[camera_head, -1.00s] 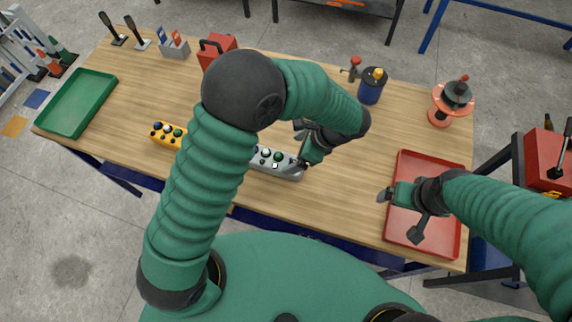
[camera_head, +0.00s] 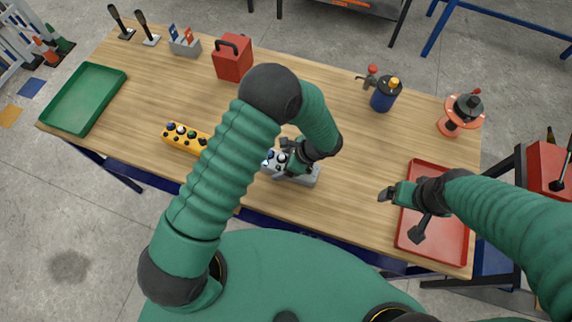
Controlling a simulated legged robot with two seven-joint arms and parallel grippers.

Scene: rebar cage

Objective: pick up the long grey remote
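The long grey remote (camera_head: 309,178) lies near the front edge of the wooden table, with pale and dark buttons on top. My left gripper (camera_head: 281,159) is down over its left and middle part, and its hand and fingers cover much of the remote. I cannot tell whether the fingers are open around it or shut on it. My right gripper (camera_head: 398,214) is open and empty above the left part of the red tray.
A green tray (camera_head: 122,80) is at far left and a red tray (camera_head: 463,250) at right. A red box (camera_head: 233,62), blue canister (camera_head: 382,98) and orange reel (camera_head: 450,125) stand at the back.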

